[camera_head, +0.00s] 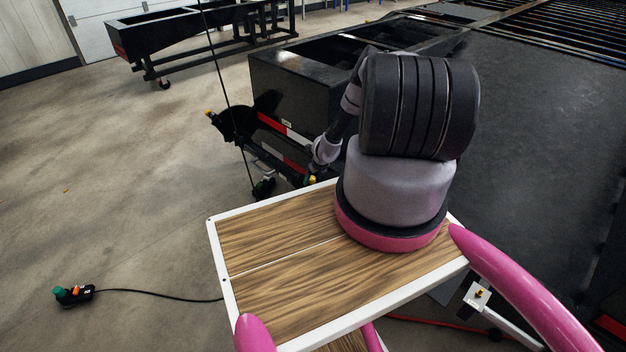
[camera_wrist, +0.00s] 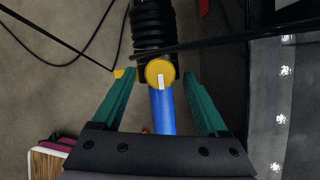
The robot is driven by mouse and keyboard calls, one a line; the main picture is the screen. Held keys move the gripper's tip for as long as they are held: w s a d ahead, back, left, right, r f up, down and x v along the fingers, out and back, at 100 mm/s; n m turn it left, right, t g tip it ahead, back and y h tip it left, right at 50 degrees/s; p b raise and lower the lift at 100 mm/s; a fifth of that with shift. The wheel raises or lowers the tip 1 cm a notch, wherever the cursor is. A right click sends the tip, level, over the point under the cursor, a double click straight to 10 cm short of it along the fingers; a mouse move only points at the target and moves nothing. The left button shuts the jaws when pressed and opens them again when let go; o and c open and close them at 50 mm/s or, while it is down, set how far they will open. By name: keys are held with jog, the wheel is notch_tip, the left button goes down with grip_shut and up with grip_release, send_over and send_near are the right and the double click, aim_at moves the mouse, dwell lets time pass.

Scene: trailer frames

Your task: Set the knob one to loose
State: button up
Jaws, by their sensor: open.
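In the wrist view, a round yellow knob (camera_wrist: 153,71) with a white mark on its face sits at the end of a black ribbed part. A blue cylinder (camera_wrist: 162,112) lies below it in the picture, between my fingers. My gripper (camera_wrist: 157,76) is open, with one green finger on each side of the knob and blue cylinder. Gaps show on both sides; I cannot tell how far the knob is in depth. In the head view, my arm reaches down beside the trailer's front, and its fingers cannot be made out there. Two small yellow parts (camera_head: 208,113) (camera_head: 312,179) show there.
A black trailer box (camera_head: 290,90) with red and white strips stands beside my arm. Dark cables (camera_wrist: 60,50) cross the wrist view near the knob. A black metal edge (camera_wrist: 283,110) runs along the right. Open concrete floor (camera_head: 120,170) lies at the left.

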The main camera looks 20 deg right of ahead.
jog(key=shift+w+f, duration=0.1)
jog(key=shift+f, duration=0.1)
grip_shut()
jog(key=shift+w+d+n+g+y, duration=0.15)
jog(key=shift+n+y, duration=0.2)
jog(key=shift+n, duration=0.6)
jog(key=shift+s+n+g+y, duration=0.15)
jog(key=shift+n+y, duration=0.25)
jog(key=shift+n, duration=0.6)
jog(key=shift+w+d+n+g+y, duration=0.1)
jog(key=shift+n+g+y, duration=0.2)
jog(key=shift+n, duration=0.65)
grip_release()
